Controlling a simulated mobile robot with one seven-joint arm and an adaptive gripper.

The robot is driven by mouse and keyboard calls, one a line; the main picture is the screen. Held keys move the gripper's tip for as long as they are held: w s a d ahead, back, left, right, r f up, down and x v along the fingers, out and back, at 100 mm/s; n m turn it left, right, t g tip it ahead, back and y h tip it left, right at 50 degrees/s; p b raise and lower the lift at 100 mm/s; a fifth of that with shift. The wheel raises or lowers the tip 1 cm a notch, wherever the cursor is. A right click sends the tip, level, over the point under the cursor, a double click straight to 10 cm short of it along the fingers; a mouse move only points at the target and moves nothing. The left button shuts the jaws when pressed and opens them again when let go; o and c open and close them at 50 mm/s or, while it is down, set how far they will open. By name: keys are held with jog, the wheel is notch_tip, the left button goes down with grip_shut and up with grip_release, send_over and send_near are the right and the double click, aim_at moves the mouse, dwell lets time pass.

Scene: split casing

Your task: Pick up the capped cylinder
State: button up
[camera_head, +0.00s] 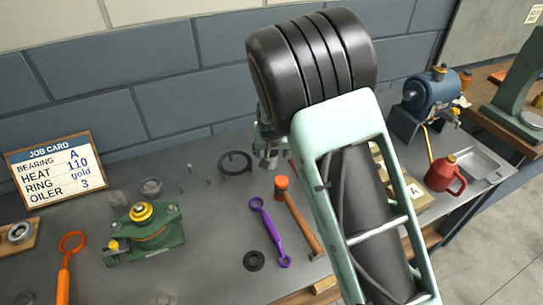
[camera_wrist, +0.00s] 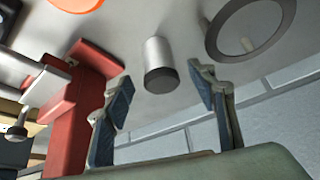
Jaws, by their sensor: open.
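In the wrist view, a pale grey cylinder with a dark cap (camera_wrist: 157,58) stands on the grey bench. It appears between and beyond my gripper's fingertips (camera_wrist: 160,82). The fingers are spread apart, with visible gaps on both sides of the cylinder, and hold nothing. In the head view, my gripper (camera_head: 267,150) is low over the back middle of the bench, partly covered by my arm. I cannot make out the cylinder clearly in that view.
A black ring (camera_head: 235,163) lies left of my gripper. A red block-like fixture (camera_wrist: 82,105) is close beside the left finger in the wrist view. An orange-headed hammer (camera_head: 296,215) and purple wrench (camera_head: 268,230) lie in front. A green casing (camera_head: 150,235) stands left.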

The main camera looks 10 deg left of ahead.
aim_at(271, 152)
jog(key=shift+x, duration=1.7)
jog(key=shift+w, duration=0.1)
jog(key=shift+c, duration=0.2)
jog(key=c, duration=1.3)
jog(key=shift+c, duration=0.2)
jog(key=shift+r, duration=0.2)
